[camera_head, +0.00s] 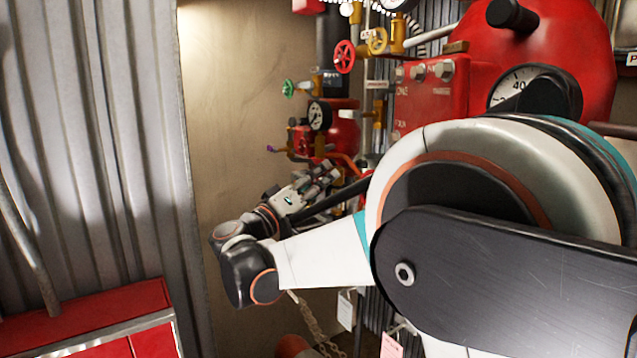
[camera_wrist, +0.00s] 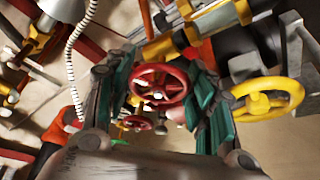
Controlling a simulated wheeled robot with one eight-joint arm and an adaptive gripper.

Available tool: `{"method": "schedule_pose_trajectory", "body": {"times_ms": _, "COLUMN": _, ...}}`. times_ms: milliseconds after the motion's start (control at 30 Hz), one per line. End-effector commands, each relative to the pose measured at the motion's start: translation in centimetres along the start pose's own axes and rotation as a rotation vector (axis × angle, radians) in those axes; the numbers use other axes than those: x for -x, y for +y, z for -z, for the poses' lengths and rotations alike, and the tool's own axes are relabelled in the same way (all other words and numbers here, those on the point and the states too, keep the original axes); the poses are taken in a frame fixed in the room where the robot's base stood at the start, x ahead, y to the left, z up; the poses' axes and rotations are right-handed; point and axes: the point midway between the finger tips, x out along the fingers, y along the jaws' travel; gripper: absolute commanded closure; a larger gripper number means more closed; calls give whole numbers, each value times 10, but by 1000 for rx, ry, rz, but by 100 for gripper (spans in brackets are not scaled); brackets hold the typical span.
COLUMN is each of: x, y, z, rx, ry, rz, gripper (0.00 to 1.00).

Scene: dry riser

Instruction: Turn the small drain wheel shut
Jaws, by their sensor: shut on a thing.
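In the wrist view a small red handwheel (camera_wrist: 160,84) sits between the two teal-padded fingers of my gripper (camera_wrist: 166,100). The fingers close on its rim from the left and right. I take it for the drain wheel; no label on it can be read. In the head view my gripper (camera_head: 318,182) is low among the pipework, beyond my arm. The wheel it holds cannot be made out there.
A yellow handwheel (camera_wrist: 266,99) stands close to the right finger, and another red wheel (camera_wrist: 137,123) shows behind the fingers. In the head view a larger red wheel (camera_head: 344,56), a green wheel (camera_head: 288,88) and a gauge (camera_head: 319,116) are above my gripper. A red cabinet (camera_head: 100,322) stands lower left.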

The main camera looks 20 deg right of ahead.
Motion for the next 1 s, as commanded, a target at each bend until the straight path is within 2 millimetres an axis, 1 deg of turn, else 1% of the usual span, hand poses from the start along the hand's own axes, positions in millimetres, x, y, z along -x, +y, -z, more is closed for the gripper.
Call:
{"method": "schedule_pose_trajectory", "body": {"times_ms": 33, "x": 1, "y": -1, "z": -3, "rx": -1, "ry": -5, "rz": 2, "gripper": 74}}
{"method": "schedule_pose_trajectory", "body": {"times_ms": 167, "x": 1, "y": -1, "z": -3, "rx": 0, "ry": -5, "rz": 2, "gripper": 74}}
{"method": "schedule_pose_trajectory", "body": {"times_ms": 200, "x": 1, "y": -1, "z": -3, "rx": 0, "ry": -5, "rz": 2, "gripper": 48}}
{"method": "schedule_pose_trajectory", "body": {"times_ms": 267, "x": 1, "y": -1, "z": -2, "rx": 0, "ry": -5, "rz": 2, "gripper": 34}}
{"method": "schedule_pose_trajectory", "body": {"times_ms": 300, "x": 1, "y": -1, "z": -2, "rx": 0, "ry": -4, "rz": 2, "gripper": 29}}
{"method": "schedule_pose_trajectory", "body": {"times_ms": 633, "x": 1, "y": 0, "z": -1, "rx": 1, "ry": -2, "rz": 1, "gripper": 29}}
{"method": "schedule_pose_trajectory", "body": {"times_ms": 733, "x": 5, "y": -1, "z": -1, "rx": 0, "ry": -1, "rz": 2, "gripper": 29}}
{"method": "schedule_pose_trajectory", "body": {"times_ms": 867, "x": 22, "y": 0, "z": 1, "rx": -1, "ry": -1, "rz": 4, "gripper": 29}}
{"method": "schedule_pose_trajectory", "body": {"times_ms": 1000, "x": 50, "y": 6, "z": 8, "rx": 0, "ry": 1, "rz": 5, "gripper": 29}}
